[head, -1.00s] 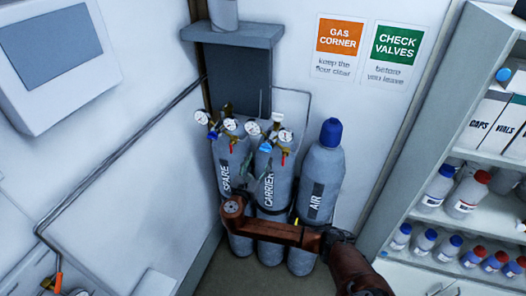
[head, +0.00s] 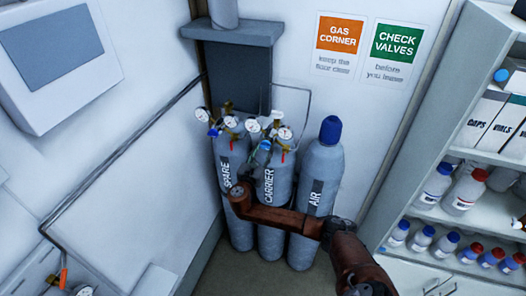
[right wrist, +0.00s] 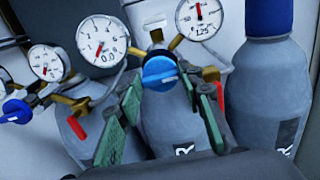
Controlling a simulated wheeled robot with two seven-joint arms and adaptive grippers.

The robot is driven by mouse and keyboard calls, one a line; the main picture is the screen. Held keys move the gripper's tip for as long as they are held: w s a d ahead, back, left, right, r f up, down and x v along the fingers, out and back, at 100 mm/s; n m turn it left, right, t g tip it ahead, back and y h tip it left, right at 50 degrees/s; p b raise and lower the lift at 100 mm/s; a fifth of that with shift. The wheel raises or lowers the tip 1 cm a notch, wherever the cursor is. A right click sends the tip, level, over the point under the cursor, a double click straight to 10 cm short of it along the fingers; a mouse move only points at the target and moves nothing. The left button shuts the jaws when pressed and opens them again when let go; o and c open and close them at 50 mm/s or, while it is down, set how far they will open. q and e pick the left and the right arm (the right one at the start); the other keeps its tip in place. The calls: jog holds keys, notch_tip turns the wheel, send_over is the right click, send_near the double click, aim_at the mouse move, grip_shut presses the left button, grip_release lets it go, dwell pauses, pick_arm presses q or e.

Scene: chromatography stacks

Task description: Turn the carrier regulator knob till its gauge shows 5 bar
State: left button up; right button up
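The carrier cylinder (head: 269,182) stands in the middle of three grey gas cylinders. Its regulator has a blue knob (right wrist: 160,72), which faces me in the right wrist view. A white gauge (right wrist: 101,40) left of the knob has its red needle pointing to the lower left, near the low end of its scale. A second gauge (right wrist: 200,18) at the upper right has its needle pointing up. My right gripper (right wrist: 165,84) is open, with its green-padded fingers on either side of the knob; I cannot tell whether they touch it. My left gripper is out of view.
The spare cylinder (head: 233,165) with its own gauges and blue knob (right wrist: 15,111) stands close on the left. The air cylinder (head: 318,180) with a blue cap is on the right. A shelf of bottles (head: 437,185) stands farther right.

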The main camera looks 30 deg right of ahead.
jog(key=c, duration=0.6)
jog(key=shift+f+m, duration=0.1)
jog(key=shift+m, duration=0.2)
jog(key=shift+f+m+b, duration=0.2)
jog(key=shift+m+b, duration=6.25)
jog(key=shift+m, duration=0.8)
jog(key=shift+f+m+b, duration=0.2)
jog(key=shift+m+b, duration=6.25)
jog(key=shift+m, duration=0.8)
